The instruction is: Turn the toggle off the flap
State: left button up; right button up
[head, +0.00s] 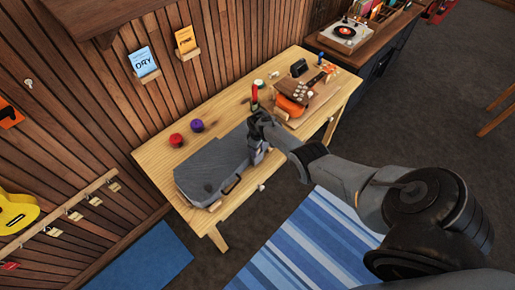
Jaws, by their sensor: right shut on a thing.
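A grey instrument case (212,166) lies on the wooden table, with a dark handle on its near side. My right gripper (258,128) comes in from the right and is at the case's far right end. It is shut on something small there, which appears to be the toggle. My gripper hides the toggle, and the flap cannot be made out at this size. I cannot tell which way the toggle is turned. My left gripper is not in view.
A red object with a green tip (255,92) shows right behind my gripper. An orange-brown ukulele (291,104) lies on the table (160,155) to the right. A red ball (176,139) and a purple ball (197,125) are behind the case.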

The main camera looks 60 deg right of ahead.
jog(key=shift+m, duration=1.4)
jog(key=o, duration=1)
jog(key=shift+o, duration=0.2)
jog(key=shift+r+p, duration=0.25)
jog(key=shift+p, duration=0.1)
notch_tip(320, 180, up, 10)
jog(key=p, duration=0.4)
jog(key=shift+r, duration=0.15)
